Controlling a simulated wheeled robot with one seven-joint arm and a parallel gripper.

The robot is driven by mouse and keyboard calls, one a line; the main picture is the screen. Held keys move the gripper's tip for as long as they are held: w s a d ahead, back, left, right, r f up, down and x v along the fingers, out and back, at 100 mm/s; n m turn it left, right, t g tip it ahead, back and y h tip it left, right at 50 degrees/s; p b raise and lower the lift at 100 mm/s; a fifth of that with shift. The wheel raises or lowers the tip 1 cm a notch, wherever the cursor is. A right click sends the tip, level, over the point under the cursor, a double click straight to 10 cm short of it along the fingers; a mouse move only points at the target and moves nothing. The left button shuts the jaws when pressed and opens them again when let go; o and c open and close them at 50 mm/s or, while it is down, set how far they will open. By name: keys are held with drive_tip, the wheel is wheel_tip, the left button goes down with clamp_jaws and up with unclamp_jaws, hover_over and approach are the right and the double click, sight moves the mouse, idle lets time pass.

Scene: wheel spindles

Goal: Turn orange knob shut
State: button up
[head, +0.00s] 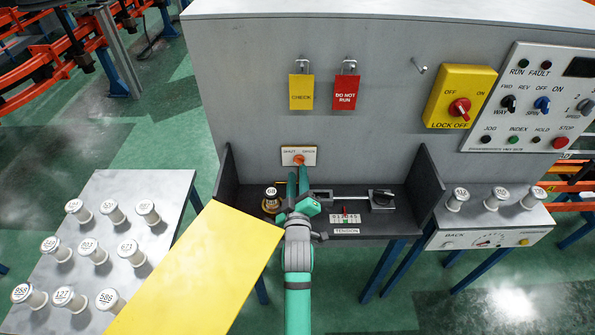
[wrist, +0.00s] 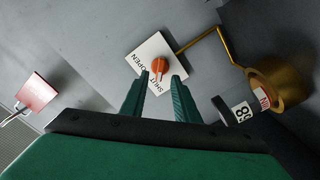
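The orange knob (head: 299,159) sits on a white plate (head: 287,155) marked SHUT and OPEN, low on the grey panel. In the wrist view the knob (wrist: 160,66) shows clearly on its tilted plate (wrist: 146,50), with its narrow grip pointing down in the picture. I cannot tell for sure which word it points at. My gripper (head: 298,174) is just in front of the knob. In the wrist view my gripper (wrist: 158,84) is open, with one finger to each side below the knob. Nothing is between the fingers, and they do not appear to touch the knob.
A brass pipe (wrist: 203,42) runs beside the plate to a brass cup (wrist: 290,85) near my right finger; a spool (head: 271,192) stands there. A dark shelf (head: 400,222) with side walls lies below. A yellow board (head: 200,270) is left of my arm. Padlocks (head: 301,92) hang above.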

drive_tip(key=s, duration=0.8)
drive_tip(key=shift+f, duration=0.1)
drive_tip(key=s+f+m, duration=0.1)
drive_tip(key=s+f, duration=0.2)
drive_tip(key=s, duration=0.3)
drive_tip(key=s+f+m+g, duration=0.1)
drive_tip(key=s+f+m, duration=0.15)
drive_tip(key=s, duration=0.35)
drive_tip(key=s+f+m, duration=0.1)
drive_tip(key=s+f, duration=0.3)
drive_tip(key=s, duration=0.3)
drive_tip(key=s+r+m+g, duration=0.1)
drive_tip(key=s+m, duration=0.4)
drive_tip(key=s, duration=1.6)
drive_tip(key=shift+s+d+r+g, duration=0.35)
drive_tip(key=shift+d+r, duration=0.1)
drive_tip(key=shift+r, duration=0.15)
